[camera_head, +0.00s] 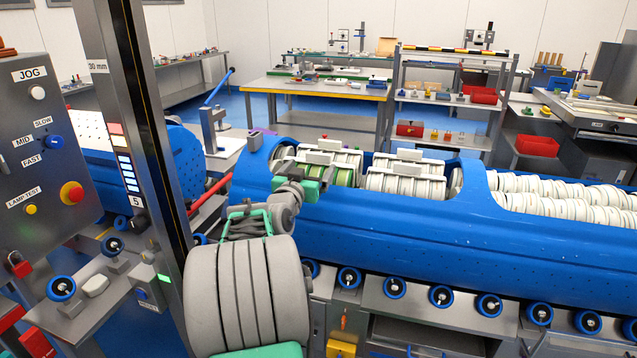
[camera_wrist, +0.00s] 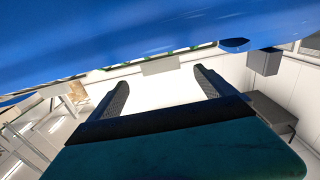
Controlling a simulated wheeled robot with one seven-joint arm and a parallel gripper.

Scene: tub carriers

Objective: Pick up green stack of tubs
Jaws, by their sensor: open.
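The green stack of tubs (camera_head: 345,172) is a row of white tubs with green edges, lying in the left opening of the long blue carrier (camera_head: 400,215). Pale handle blocks sit on top of it. Part of the stack is hidden by the carrier's wall and my arm. My gripper (camera_head: 317,184) is at the near upper edge of that opening, in front of the stack. In the wrist view my gripper (camera_wrist: 163,84) has its two dark fingers apart with nothing between them. Green edges and a grey block (camera_wrist: 160,65) show just beyond the fingers, under the blue carrier (camera_wrist: 130,40).
A second stack of white tubs (camera_head: 406,182) lies right beside the green one. More white tubs (camera_head: 560,190) fill the carrier's right opening. A dark column (camera_head: 150,150) and a control panel (camera_head: 45,150) stand at the left. Tables and shelves stand behind.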

